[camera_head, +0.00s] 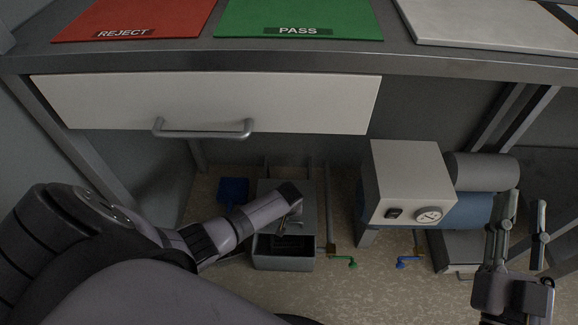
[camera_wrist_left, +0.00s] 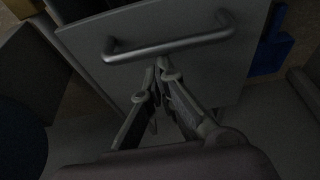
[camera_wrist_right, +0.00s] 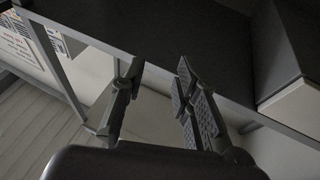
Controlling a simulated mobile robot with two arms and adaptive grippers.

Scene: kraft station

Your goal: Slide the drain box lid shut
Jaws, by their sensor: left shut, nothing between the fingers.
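The grey drain box (camera_head: 283,263) stands on the floor under the bench, its front part open and dark inside. Its flat grey lid lies toward the back, partly hidden by my left arm in the head view; the lid (camera_wrist_left: 215,70) and its bar handle (camera_wrist_left: 170,46) fill the top of the left wrist view. My left gripper (camera_wrist_left: 162,68) is shut and empty, its fingertips beside the handle on the lid; I cannot tell whether they touch it. My right gripper (camera_head: 524,205) is open and empty at the right, away from the box.
A closed white drawer (camera_head: 215,103) hangs above. A white unit with a gauge (camera_head: 405,185) stands further right. A blue object (camera_head: 233,191) lies behind left. The front floor is partly clear.

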